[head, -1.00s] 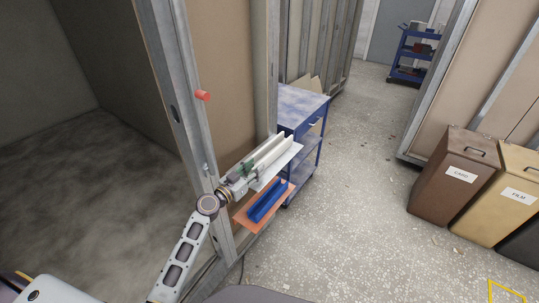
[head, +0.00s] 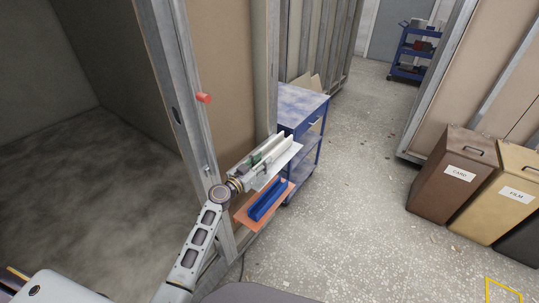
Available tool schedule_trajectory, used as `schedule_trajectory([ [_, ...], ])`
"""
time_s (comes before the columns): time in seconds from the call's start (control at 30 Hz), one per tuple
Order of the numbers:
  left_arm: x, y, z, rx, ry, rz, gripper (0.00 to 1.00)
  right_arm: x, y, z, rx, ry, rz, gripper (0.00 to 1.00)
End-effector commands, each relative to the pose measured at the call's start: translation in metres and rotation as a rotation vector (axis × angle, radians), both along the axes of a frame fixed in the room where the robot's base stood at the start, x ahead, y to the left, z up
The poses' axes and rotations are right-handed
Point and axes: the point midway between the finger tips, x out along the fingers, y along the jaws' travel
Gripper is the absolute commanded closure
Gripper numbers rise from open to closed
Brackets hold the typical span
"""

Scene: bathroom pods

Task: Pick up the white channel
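The white channel (head: 283,144) is a long pale piece lying slantwise on a light grey shelf (head: 286,161) beside the wall frame. My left gripper (head: 259,159) is at the channel's near end, reaching over the shelf. Dark and green parts show there, and I cannot tell which belong to the gripper. Its fingers are too small and too covered to show whether they are open or shut, or touch the channel. My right gripper is out of view.
Below the shelf, a blue channel (head: 265,200) lies on an orange board (head: 248,221). A blue cart (head: 301,104) stands just behind. A metal stud (head: 187,110) with a red peg (head: 204,98) rises close to my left arm. Bins (head: 453,178) stand right; the middle floor is clear.

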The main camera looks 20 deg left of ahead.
Motion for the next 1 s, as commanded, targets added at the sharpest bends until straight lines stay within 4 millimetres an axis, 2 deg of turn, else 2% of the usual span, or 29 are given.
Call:
schedule_trajectory([
  [0.13, 0.0, 0.0, 0.0, 0.0, 0.0, 0.0, 0.64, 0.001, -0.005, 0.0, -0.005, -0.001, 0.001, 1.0],
  [0.17, 0.0, 0.0, 0.0, 0.0, 0.0, 0.0, 0.67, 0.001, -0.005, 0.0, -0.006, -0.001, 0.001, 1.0],
  [0.43, 0.0, 0.0, 0.0, 0.0, 0.0, 0.0, 1.0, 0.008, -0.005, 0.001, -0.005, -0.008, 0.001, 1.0],
  [1.0, 0.0, 0.0, 0.007, 0.001, -0.001, 0.0, 1.0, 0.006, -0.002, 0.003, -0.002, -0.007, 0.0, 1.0],
])
